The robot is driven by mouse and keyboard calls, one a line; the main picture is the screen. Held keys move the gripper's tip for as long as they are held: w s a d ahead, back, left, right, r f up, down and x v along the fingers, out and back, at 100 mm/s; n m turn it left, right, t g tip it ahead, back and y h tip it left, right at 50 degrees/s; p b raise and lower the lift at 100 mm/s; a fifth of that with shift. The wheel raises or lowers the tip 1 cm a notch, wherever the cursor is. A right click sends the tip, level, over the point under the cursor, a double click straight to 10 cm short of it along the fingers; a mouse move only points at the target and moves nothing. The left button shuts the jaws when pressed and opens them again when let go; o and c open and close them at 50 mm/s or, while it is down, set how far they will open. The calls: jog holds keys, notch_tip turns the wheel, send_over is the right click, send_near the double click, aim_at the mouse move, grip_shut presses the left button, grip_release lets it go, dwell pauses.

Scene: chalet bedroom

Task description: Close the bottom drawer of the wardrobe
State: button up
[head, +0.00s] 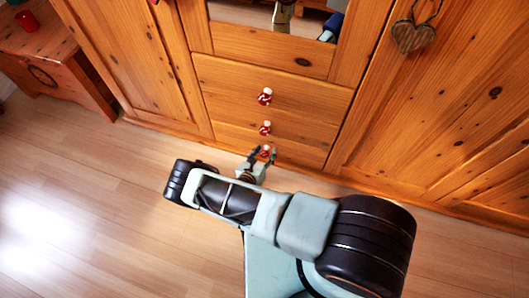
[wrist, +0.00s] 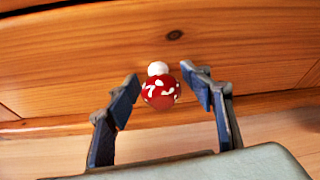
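The wooden wardrobe (head: 375,100) has a column of drawers with red-and-white knobs. The bottom drawer (head: 303,156) is the lowest front, just above the floor; how far it stands out is hard to judge from here. Its knob (head: 266,152) is partly hidden by my gripper (head: 261,157). In the wrist view, a red, white-spotted knob (wrist: 160,93) with a white base shows on the wooden drawer front (wrist: 240,75). My gripper (wrist: 160,86) is open, with one finger on each side of the knob. I see gaps between knob and fingers.
Two higher drawer knobs, the upper (head: 265,96) and the middle (head: 265,128), sit above. A wooden heart (head: 413,37) hangs on the right door. A wooden chest (head: 50,70) with a red object stands at left. The wooden floor (head: 100,205) is clear at left.

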jog(key=shift+a+r, duration=0.1)
jog(key=v, duration=0.7)
jog(key=shift+s, duration=0.2)
dwell(0.3)
